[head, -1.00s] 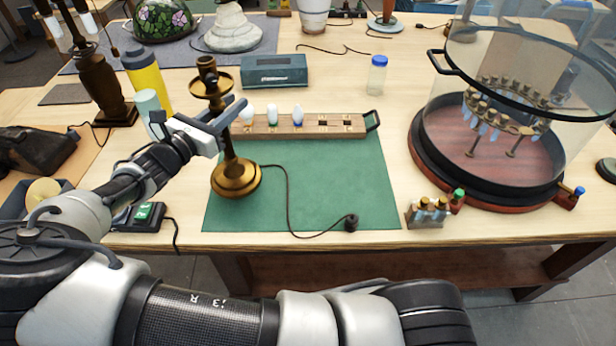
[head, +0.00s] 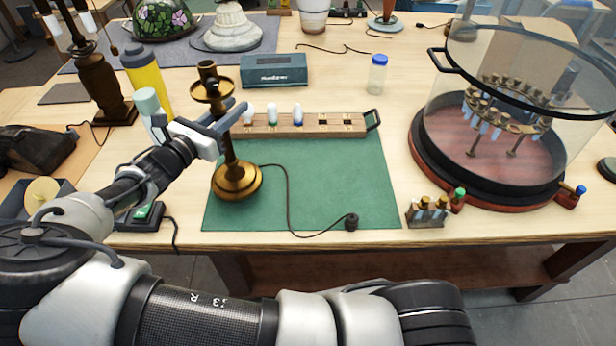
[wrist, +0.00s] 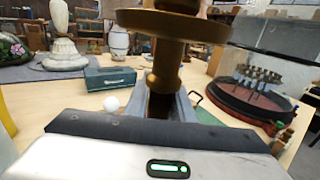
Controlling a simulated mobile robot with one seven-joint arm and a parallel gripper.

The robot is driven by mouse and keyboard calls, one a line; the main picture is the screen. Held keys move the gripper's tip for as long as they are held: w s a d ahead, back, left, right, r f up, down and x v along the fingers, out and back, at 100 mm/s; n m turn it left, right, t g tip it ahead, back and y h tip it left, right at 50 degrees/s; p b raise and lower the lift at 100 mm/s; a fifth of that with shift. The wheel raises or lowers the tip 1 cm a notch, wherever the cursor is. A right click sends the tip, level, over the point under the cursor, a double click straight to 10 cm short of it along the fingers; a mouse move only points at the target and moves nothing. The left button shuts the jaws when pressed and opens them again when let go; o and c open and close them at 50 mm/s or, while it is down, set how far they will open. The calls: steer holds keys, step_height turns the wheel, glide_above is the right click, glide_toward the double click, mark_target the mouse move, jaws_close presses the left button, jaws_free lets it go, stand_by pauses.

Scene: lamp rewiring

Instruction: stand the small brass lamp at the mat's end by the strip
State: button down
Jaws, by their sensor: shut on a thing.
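The small brass lamp (head: 236,180) is upright over the left end of the green mat (head: 330,180). Its round base is at the mat or just above it; I cannot tell if they touch. My gripper (head: 232,112) comes from the left and is shut on the lamp's stem below the dish. In the wrist view the lamp's stem and dish (wrist: 170,28) rise between the fingers of my gripper (wrist: 163,102). The lamp's dark cord runs over the mat to a plug (head: 351,221). A black strip with a green lit switch (head: 143,212) lies left of the mat, partly behind my arm.
A wooden rack with several bulbs (head: 335,125) lies along the mat's back edge. A yellow bottle (head: 146,82) and a dark lamp (head: 100,88) stand left of my gripper. A glass-walled round case (head: 425,150) is on the right. The mat's middle holds only the cord.

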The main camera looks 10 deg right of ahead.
steer(key=shift+f+b, duration=0.75)
steer(key=shift+f, duration=0.9)
steer(key=c, duration=1.4)
jaws_free()
steer(key=shift+c, duration=0.2)
steer(key=b+v, duration=0.1)
steer(key=v, duration=1.6)
steer(key=s+d+r+m+g+y+p, duration=0.1)
steer(key=s+d+m+g+y, duration=0.1)
steer(key=d+m+g, duration=0.6)
steer(key=s+d+r+m+g+y, duration=0.1)
steer(key=d+m+g, duration=0.2)
steer(key=d, duration=0.9)
steer(key=s+d+r+m+t+y+p, duration=0.1)
steer(key=s+d+r+m+y, duration=0.3)
steer(key=s+r+m, duration=0.3)
steer(key=s+d+r+m+t+y+p, duration=0.1)
steer(key=s+d+r+m+t+y, duration=0.1)
steer(key=s+d+r+m+y, duration=0.3)
steer(key=s+r+m, duration=0.2)
steer(key=s+m, duration=0.2)
steer(key=shift+s+r, duration=0.2)
steer(key=shift+r, duration=0.15)
